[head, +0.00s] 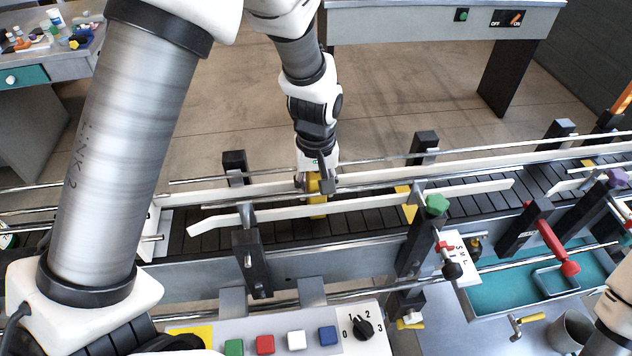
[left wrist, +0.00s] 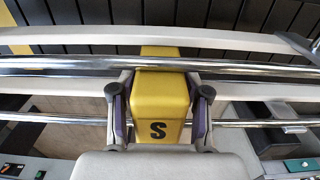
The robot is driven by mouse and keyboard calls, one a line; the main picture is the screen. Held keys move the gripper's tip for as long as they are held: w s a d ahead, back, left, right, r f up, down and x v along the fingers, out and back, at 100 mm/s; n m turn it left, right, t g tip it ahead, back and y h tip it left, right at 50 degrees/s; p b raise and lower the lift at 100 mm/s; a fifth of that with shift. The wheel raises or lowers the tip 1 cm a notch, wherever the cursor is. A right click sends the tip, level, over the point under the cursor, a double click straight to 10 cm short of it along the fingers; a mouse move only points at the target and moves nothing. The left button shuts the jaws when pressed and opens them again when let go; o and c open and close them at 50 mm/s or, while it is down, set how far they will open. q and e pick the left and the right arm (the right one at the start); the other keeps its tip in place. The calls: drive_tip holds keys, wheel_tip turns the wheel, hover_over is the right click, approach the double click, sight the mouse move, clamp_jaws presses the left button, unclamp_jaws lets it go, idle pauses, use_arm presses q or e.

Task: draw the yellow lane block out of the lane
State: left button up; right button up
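The yellow lane block (left wrist: 160,100) bears a black S and sits between the two fingers of my left gripper (left wrist: 160,118) in the left wrist view. The dark pads lie against its two sides, so the gripper looks shut on it. In the head view my left gripper (head: 316,184) reaches down to the lane's far rail, and the block's yellow part (head: 317,209) shows below it over the black slatted lane (head: 360,222). The fingers hide some of the block there. My right gripper is not in view.
Chrome rods and pale guide rails (head: 300,212) run along the lane close to the block. A green knob (head: 437,204) and black posts (head: 252,262) stand on the near side. A button panel (head: 290,335) is in front. A teal tray (head: 545,285) is at right.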

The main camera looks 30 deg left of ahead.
use_arm(q)
clamp_jaws()
drive_tip(key=shift+w+r+p, duration=0.2)
drive_tip(key=shift+r+p, duration=0.7)
wheel_tip(320, 180, up, 8)
drive_tip(key=p, duration=0.8)
drive_tip(key=shift+r, duration=0.25)
wheel_tip(320, 180, up, 2)
drive_tip(key=p, duration=0.2)
drive_tip(key=shift+a+r+p, duration=0.1)
drive_tip(key=shift+p, duration=0.2)
drive_tip(key=shift+r, duration=0.3)
drive_tip(key=shift+s, duration=0.1)
drive_tip(key=shift+f, duration=0.1)
